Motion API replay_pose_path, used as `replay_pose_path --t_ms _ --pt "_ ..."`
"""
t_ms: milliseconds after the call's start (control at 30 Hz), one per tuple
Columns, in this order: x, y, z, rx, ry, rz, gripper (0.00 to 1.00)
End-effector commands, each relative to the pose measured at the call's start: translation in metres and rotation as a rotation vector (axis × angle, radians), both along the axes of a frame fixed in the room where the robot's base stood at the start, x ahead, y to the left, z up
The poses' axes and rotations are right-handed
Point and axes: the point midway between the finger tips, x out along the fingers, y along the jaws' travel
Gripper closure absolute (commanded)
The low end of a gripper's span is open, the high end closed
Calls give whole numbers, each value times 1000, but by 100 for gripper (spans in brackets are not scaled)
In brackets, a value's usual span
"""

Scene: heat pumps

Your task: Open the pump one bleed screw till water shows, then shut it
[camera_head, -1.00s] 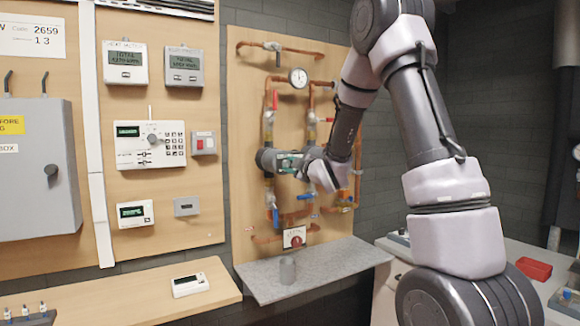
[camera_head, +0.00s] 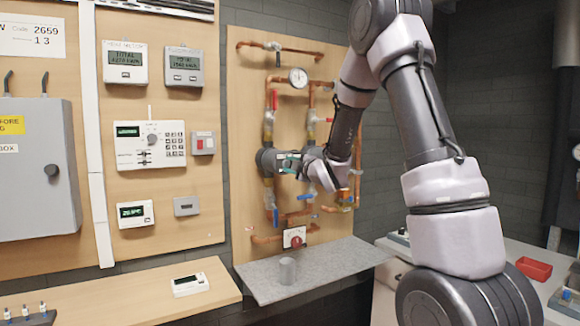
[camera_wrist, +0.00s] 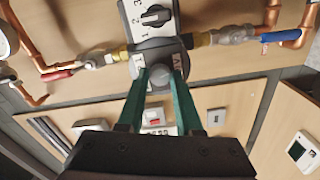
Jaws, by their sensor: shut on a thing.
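The pump (camera_head: 267,161), a dark round body in the copper pipework, sits on the left riser of the wooden board. In the wrist view the pump face (camera_wrist: 147,48) shows a round grey bleed screw (camera_wrist: 158,76) at its middle. My gripper (camera_wrist: 158,74) has its two green fingers shut on the screw, one on each side. In the head view my gripper (camera_head: 290,162) reaches the pump from the right. I cannot make out any water at the screw. The pump's black selector knob (camera_wrist: 155,16) shows above its face.
A grey cup (camera_head: 287,270) stands on the stone shelf (camera_head: 325,268) below the pipework. Red and blue valve levers, such as the blue lever (camera_head: 275,217), and a pressure gauge (camera_head: 298,77) are close around the pump. Controllers and meters fill the board at left.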

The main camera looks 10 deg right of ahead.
Motion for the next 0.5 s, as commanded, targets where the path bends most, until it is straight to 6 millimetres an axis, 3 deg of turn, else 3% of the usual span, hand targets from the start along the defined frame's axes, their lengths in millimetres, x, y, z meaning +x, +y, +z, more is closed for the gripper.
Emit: replay_pose_path --t_ms 33,100,500 --pt "0 0 -2 0 3 0 54" --pt "0 0 -1 0 3 0 36" --pt "-7 -2 0 1 1 -1 36"
